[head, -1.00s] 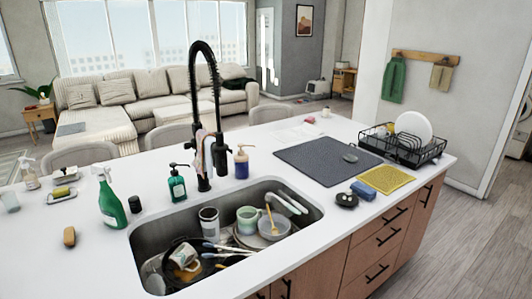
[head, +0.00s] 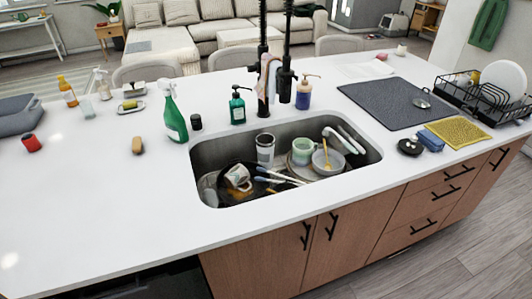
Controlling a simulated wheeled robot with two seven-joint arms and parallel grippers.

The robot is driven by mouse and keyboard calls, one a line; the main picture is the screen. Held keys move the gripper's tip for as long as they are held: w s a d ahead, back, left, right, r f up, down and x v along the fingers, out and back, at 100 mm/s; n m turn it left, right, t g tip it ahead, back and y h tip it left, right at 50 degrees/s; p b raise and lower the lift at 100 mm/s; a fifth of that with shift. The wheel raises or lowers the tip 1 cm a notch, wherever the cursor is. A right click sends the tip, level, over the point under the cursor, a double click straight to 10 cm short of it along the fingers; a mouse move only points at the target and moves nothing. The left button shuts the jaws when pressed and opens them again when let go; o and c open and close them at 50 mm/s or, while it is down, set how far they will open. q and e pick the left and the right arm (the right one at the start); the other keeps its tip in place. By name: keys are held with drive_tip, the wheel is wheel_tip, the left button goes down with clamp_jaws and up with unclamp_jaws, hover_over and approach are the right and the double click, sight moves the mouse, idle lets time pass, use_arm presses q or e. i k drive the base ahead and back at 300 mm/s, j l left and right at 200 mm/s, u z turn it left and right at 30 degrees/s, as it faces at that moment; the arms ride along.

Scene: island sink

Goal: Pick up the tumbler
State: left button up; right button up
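What looks like the tumbler (head: 265,151), a pale cylindrical cup with a dark band and dark rim, stands nearly upright in the sink basin (head: 204,157) toward its back wall. A dark pan (head: 227,190) with a patterned mug (head: 238,177) in it lies to its left. A green mug (head: 303,151) and a grey bowl (head: 327,163) are to its right. Utensils with pale handles (head: 283,178) lie in front of it. The tumbler's lower part is partly hidden among the dishes. Neither of my grippers is in the head view.
A dish rack (head: 487,99) and dark mat (head: 385,103) are at right. The left front counter (head: 105,205) is clear.

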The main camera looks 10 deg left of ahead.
sight(265, 142)
drive_tip(key=i+l+u, duration=0.4)
drive_tip(key=l, duration=0.25)
drive_tip(key=i+l+u, duration=0.25)
drive_tip(key=l, duration=0.15)
